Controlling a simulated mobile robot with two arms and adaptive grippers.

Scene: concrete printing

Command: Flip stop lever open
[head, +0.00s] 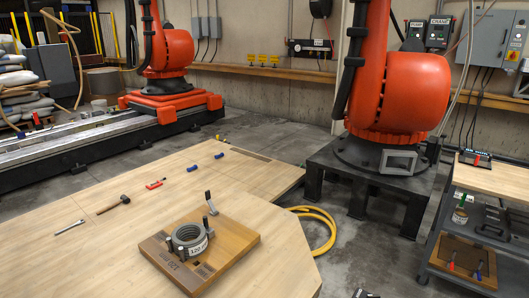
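A square brown wooden board (236,241) lies on the pale wooden table. A grey ring (189,236) with a white label reading about "120" sits on it, among several dark upright posts. A dark grey lever (210,203) with a lighter tip stands nearly upright, leaning a little, at the board's far edge behind the ring. It may be the stop lever; I see no label on it. Dark printed marks show on the board's front left part. I cannot make out either gripper in the head view.
The pale table (95,265) also bears a hammer (114,206), a metal tool (70,227), a red-handled tool (155,184) and blue items (193,169). A yellow hose (322,225) lies beside it. A cart (470,235) with tools stands right, near orange robot arms (405,90).

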